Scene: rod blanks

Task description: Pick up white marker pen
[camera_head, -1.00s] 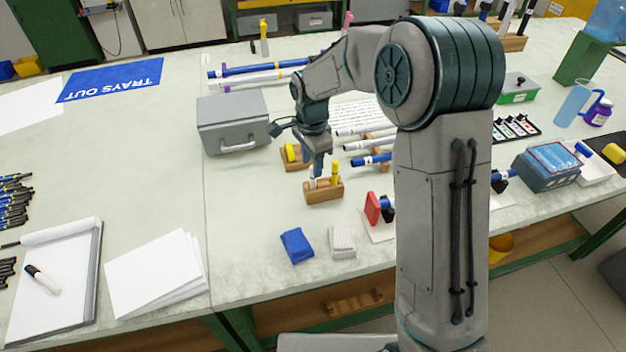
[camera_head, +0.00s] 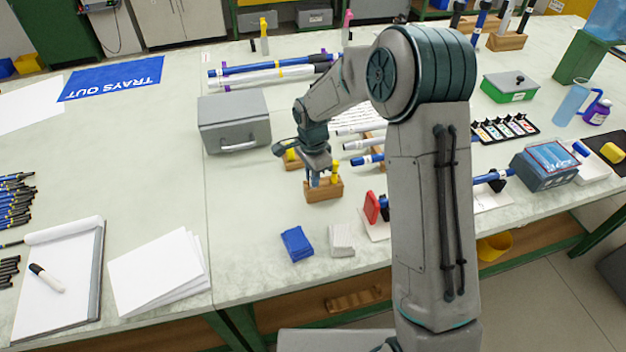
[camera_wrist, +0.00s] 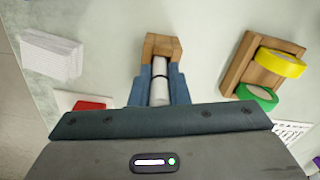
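A white marker pen (camera_wrist: 160,82) with a dark ring stands in a small wooden block (camera_wrist: 162,45) in the wrist view. My gripper (camera_wrist: 161,78) has one blue finger on each side of the pen, very close to it. I cannot tell whether the fingers press on it. In the head view my gripper (camera_head: 315,178) points down at the wooden block (camera_head: 324,193), hiding most of the pen. Another white pen with a black cap (camera_head: 46,278) lies on the clipboard at the left.
A tape holder (camera_wrist: 262,65) with yellow and green rolls is close by. A grey box (camera_head: 233,122) stands to the left. A blue cloth (camera_head: 297,243) and a white pad (camera_head: 341,240) lie in front. A red object (camera_head: 371,207) stands to the right of the block.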

